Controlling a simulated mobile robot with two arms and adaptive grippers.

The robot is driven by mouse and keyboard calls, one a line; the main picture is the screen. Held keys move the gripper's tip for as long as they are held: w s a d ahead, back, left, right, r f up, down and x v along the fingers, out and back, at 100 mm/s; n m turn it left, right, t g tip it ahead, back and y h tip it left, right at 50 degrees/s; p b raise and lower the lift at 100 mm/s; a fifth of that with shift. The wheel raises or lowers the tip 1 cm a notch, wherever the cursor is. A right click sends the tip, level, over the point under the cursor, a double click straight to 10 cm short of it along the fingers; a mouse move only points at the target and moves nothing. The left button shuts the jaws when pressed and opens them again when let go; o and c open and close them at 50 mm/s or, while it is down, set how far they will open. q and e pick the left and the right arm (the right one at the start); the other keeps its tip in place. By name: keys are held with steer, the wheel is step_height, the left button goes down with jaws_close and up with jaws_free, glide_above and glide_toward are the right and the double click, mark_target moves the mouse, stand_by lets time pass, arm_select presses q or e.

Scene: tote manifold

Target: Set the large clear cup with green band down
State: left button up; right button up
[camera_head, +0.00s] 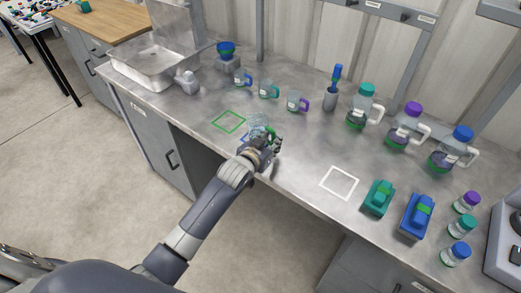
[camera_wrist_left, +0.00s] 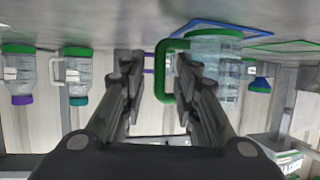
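The large clear cup with green band (camera_head: 259,122) is at the front edge side of the steel bench, at the blue outline (camera_head: 244,138). In the left wrist view, which is upside down, the clear cup (camera_wrist_left: 217,70) shows upright with its green handle. Its base is at the bench surface by the blue outline (camera_wrist_left: 200,24). My left gripper (camera_head: 271,140) is beside the cup. Its fingers (camera_wrist_left: 158,75) are apart, with the outer part of the green handle between them and no clear grip on it. My right gripper is out of view.
A green outline (camera_head: 229,122) lies left of the cup, a white outline (camera_head: 339,182) right. Small mugs (camera_head: 297,102) stand behind. Large jugs (camera_head: 404,124), a teal block (camera_head: 378,197) and a blue block (camera_head: 416,215) stand right. A metal sink (camera_head: 150,75) is at left.

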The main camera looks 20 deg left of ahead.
arm_select(q)
steer(key=v, duration=1)
steer(key=shift+s+b, duration=0.15)
steer(key=shift+b, duration=0.2)
steer(key=s+a+f+g+y, duration=0.1)
steer(key=s+f+g, duration=0.2)
steer(key=s, duration=0.7)
steer(key=s+a+f+g, duration=0.1)
steer(key=s+f+g, duration=0.25)
steer(key=s, duration=0.55)
steer(key=s+a+f+g+y, duration=0.1)
steer(key=s+a+f+g, duration=0.15)
steer(key=s, duration=0.75)
step_height(320, 180, down, 27)
steer(key=s+g, duration=0.2)
steer(key=s+a+f+g, duration=0.1)
steer(key=s+f, duration=1.4)
steer(key=shift+s+a+f+m, duration=0.3)
steer(key=shift+s+a, duration=0.05)
steer(key=shift+a, duration=0.05)
